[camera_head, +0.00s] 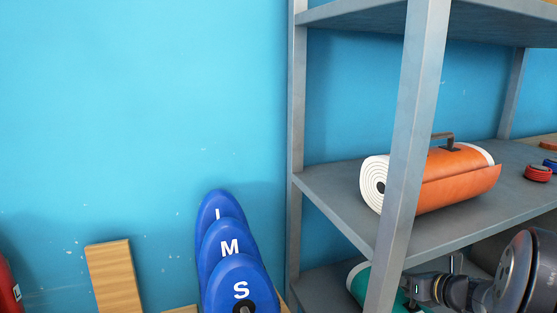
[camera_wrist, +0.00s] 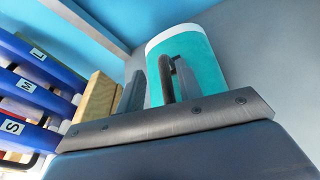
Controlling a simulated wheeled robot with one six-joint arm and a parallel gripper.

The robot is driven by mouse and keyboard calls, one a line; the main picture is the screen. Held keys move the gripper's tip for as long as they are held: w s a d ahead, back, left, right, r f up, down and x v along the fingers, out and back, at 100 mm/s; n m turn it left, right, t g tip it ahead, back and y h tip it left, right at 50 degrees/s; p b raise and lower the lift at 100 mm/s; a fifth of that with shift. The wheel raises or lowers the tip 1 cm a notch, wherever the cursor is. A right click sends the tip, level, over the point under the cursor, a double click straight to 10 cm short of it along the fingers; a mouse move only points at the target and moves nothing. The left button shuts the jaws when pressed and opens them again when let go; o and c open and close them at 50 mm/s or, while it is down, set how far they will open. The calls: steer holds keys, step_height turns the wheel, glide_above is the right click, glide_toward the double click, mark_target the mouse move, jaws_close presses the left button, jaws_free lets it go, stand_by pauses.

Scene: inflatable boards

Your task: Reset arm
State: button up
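My gripper (camera_wrist: 160,80) is open in the wrist view, its two grey fingers apart. A teal rolled board (camera_wrist: 203,65) with a white rim lies just beyond them. Its dark handle (camera_wrist: 167,75) appears between the fingers, nearer the right one; I cannot tell whether they touch. In the head view my gripper (camera_head: 412,287) is at the lower right, beside the teal roll (camera_head: 356,284) on the lower shelf. A shelf post hides part of the roll.
The grey shelf rack's upright post (camera_head: 408,140) stands close to my arm. An orange roll (camera_head: 455,178) lies on the middle shelf (camera_head: 335,197), with red rings (camera_head: 538,173) to its right. Blue boards (camera_head: 228,245) and a wooden block (camera_head: 114,278) stand left of the rack.

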steer(key=shift+r, duration=0.8)
